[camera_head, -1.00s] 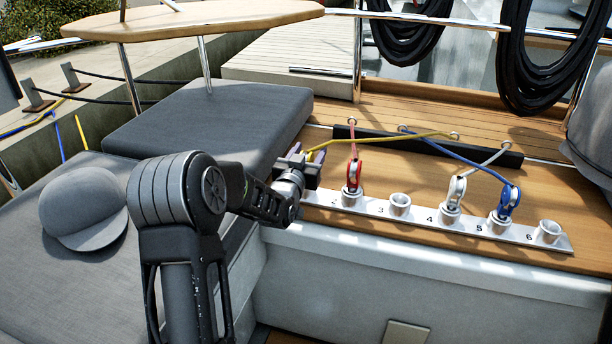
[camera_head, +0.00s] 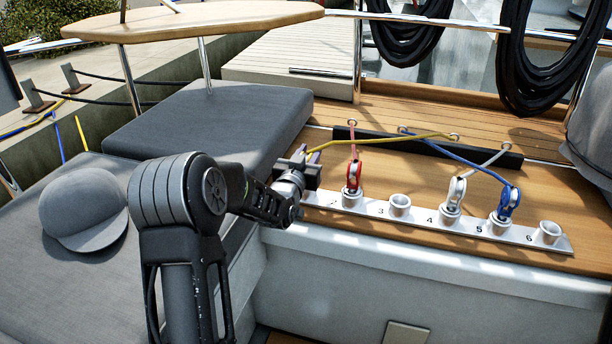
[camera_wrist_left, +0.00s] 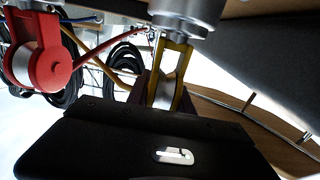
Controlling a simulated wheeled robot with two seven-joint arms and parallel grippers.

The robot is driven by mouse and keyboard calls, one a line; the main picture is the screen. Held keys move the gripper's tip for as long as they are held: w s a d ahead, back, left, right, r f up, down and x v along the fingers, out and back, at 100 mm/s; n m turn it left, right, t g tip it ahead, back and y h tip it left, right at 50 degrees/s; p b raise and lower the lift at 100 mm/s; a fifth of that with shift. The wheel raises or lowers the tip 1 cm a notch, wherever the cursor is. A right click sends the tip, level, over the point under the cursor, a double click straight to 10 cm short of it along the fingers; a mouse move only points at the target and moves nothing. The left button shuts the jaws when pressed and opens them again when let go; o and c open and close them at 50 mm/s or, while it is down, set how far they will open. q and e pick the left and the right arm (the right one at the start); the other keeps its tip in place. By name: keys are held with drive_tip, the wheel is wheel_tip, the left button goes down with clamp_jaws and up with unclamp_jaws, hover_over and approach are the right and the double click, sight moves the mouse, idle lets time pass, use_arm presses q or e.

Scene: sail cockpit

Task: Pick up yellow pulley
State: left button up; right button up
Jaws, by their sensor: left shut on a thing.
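The yellow pulley (camera_wrist_left: 168,88) shows in the left wrist view, with a yellow frame and a pale wheel. Its end meets a silver socket (camera_wrist_left: 187,12), which looks to be still around or against it. My left gripper (camera_head: 311,167) is shut on the pulley at the left end of the white numbered rail (camera_head: 372,208). In the head view the gripper hides the pulley; the yellow rope (camera_head: 385,142) runs from there to the right. The gripper's dark body also fills the bottom of the wrist view. My right gripper is not in view.
A red pulley (camera_head: 353,177) on a red rope stands in the socket just right of my gripper. A white pulley (camera_head: 456,190) and a blue pulley (camera_head: 506,201) stand further right. Sockets 3 (camera_head: 400,204) and 6 (camera_head: 548,232) are empty. Grey cushions (camera_head: 207,125) lie left.

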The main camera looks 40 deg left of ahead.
use_arm(q)
clamp_jaws()
idle(0.8)
